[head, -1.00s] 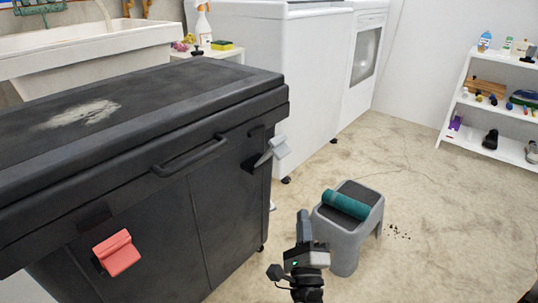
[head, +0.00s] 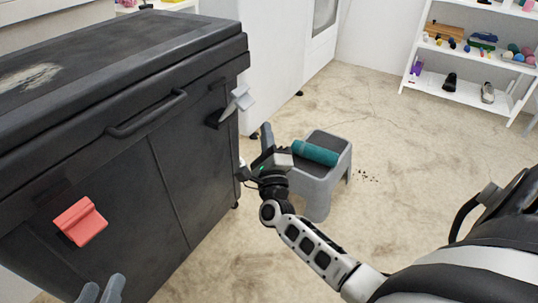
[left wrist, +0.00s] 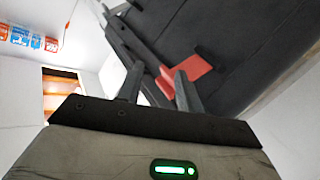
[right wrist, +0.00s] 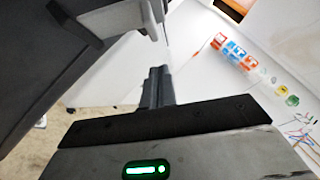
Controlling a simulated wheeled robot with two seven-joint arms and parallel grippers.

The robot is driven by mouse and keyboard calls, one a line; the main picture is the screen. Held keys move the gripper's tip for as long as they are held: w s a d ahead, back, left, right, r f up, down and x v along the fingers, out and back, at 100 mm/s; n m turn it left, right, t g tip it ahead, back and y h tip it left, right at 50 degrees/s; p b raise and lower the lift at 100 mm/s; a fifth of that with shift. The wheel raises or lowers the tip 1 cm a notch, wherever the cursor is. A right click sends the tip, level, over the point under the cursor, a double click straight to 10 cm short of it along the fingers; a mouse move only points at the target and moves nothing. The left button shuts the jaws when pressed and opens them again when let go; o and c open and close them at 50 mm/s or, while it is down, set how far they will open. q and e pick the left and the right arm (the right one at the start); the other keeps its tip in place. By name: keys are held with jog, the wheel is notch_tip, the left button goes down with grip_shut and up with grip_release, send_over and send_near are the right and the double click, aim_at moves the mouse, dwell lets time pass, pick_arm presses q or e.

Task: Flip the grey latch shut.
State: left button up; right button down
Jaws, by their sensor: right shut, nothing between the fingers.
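The grey latch (head: 238,104) is on the front of the black chest (head: 170,150), near its right corner. Its light flap sticks out and up from the chest. In the right wrist view the latch (right wrist: 142,16) shows at the top. My right gripper (head: 267,135) is shut and empty, a little below and right of the latch, apart from it. Its closed fingers show in the right wrist view (right wrist: 157,85). My left gripper (head: 101,289) is low at the bottom edge, below the red latch (head: 80,221). Its fingers are apart and empty in the left wrist view (left wrist: 160,88).
A grey stool (head: 318,180) with a teal roll (head: 315,152) stands just right of my right gripper. A white appliance (head: 275,60) stands behind the chest. White shelves (head: 470,90) are at the back right. Open floor lies between.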

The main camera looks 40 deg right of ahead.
pick_arm(q)
jog(key=shift+w+r, duration=0.15)
jog(key=shift+r, duration=0.45)
pick_arm(e)
jog(key=w+r, duration=0.1)
jog(key=w, duration=0.1)
jog(key=w+r, duration=0.1)
jog(key=shift+w+a+r, duration=0.35)
jog(key=shift+a, duration=0.05)
jog(key=shift+r, duration=0.1)
